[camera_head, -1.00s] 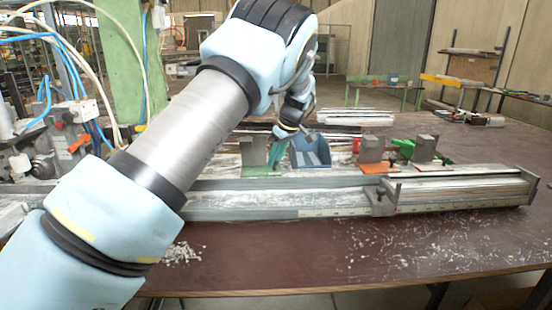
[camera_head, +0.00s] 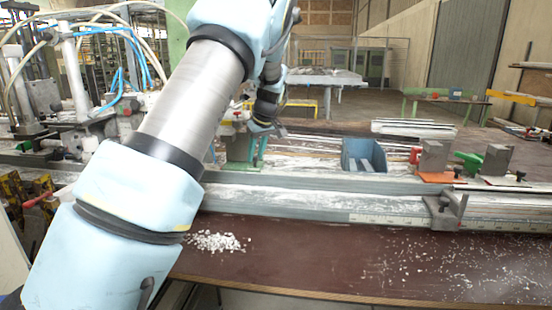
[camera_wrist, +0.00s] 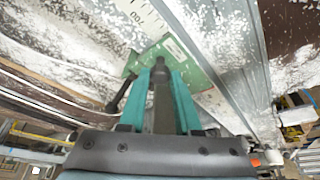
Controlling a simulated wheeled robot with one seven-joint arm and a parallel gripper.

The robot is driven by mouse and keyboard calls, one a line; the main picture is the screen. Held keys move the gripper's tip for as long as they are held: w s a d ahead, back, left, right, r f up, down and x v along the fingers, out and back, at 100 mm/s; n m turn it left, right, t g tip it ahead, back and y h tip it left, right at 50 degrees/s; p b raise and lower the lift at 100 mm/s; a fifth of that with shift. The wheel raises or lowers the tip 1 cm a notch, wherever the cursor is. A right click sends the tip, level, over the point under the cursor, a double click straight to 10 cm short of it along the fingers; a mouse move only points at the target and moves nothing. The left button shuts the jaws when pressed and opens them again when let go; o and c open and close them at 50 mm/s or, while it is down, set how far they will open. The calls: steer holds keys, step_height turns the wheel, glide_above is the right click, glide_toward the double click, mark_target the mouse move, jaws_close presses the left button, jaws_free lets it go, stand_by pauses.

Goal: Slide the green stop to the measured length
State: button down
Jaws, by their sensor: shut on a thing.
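The green stop (camera_head: 240,152) sits on the long metal profile bed (camera_head: 300,200), left of the blue bin in the head view. It has a grey upright block on a green base. In the wrist view its green base plate (camera_wrist: 190,65) lies across the rail, beside a printed scale (camera_wrist: 142,18). My gripper (camera_head: 262,148) reaches down to the stop from behind. In the wrist view its teal fingers (camera_wrist: 160,82) are shut on the stop's dark upright part, between them. The fingers hide part of the stop. The scale reading at the stop is too unclear to tell.
A blue bin (camera_head: 365,156) stands behind the bed. An orange-based block (camera_head: 434,160) and a green clamp-like part (camera_head: 468,160) are to the right. A grey end block (camera_head: 445,208) sits on the bed. White chips (camera_head: 215,241) lie on the brown table.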

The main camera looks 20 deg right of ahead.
steer(key=shift+w+a, duration=0.25)
steer(key=shift+a, duration=0.25)
steer(key=shift+w+a, duration=0.2)
steer(key=shift+a, duration=0.3)
steer(key=c, duration=0.6)
jaws_free()
steer(key=shift+d, duration=0.1)
steer(key=shift+r, duration=0.15)
steer(key=b+v, duration=0.2)
steer(key=v, duration=0.8)
steer(key=shift+s+r, duration=0.1)
steer(key=shift+r, duration=0.2)
